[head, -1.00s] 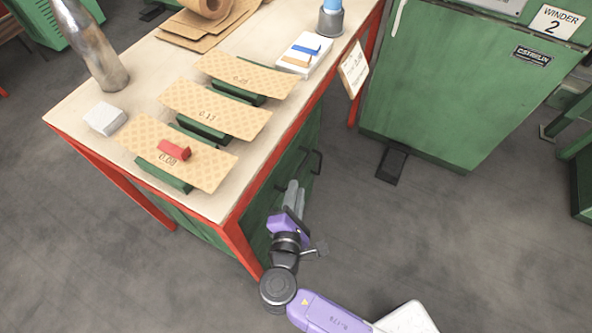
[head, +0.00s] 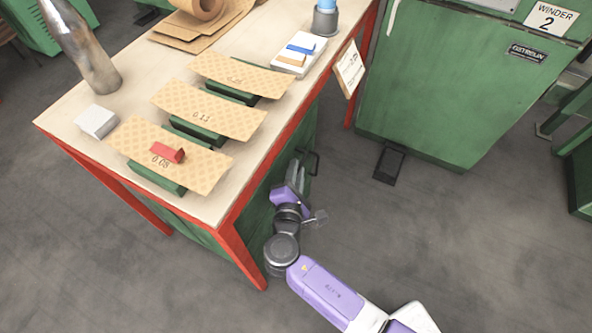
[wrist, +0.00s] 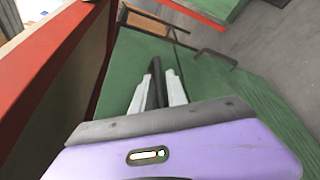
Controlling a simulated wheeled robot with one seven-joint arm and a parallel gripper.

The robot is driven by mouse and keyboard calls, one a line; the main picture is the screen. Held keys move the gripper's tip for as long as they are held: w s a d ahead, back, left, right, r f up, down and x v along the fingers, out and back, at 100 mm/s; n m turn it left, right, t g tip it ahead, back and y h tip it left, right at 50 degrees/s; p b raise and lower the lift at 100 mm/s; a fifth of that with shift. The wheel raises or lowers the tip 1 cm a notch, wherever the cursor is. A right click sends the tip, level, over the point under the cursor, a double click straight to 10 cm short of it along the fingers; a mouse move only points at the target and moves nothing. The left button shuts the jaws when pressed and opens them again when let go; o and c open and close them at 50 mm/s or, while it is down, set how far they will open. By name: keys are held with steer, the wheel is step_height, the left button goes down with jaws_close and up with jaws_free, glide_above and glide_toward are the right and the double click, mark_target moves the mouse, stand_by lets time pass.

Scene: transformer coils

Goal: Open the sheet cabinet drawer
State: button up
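The green sheet cabinet (head: 262,200) stands under the bench top; its green front also fills much of the wrist view (wrist: 255,105). A dark bar handle (wrist: 215,57) shows on the green face, right of my fingers; a dark handle also shows in the head view (head: 314,163). My gripper (head: 297,172) is close to the cabinet front, below the bench edge. In the wrist view its two pale fingers (wrist: 158,85) point at the green face with a dark strip between them. I cannot tell whether that strip is a handle or finger pads. No drawer visibly stands out.
The bench's red edge and leg (head: 238,255) are close left of my gripper. Patterned sheets (head: 208,112) on green blocks, a red piece (head: 168,153) and a white block (head: 96,121) lie on top.

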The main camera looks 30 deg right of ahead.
jaws_close()
steer(key=shift+s+f, duration=0.1)
steer(key=shift+s, duration=0.05)
stand_by(1.2)
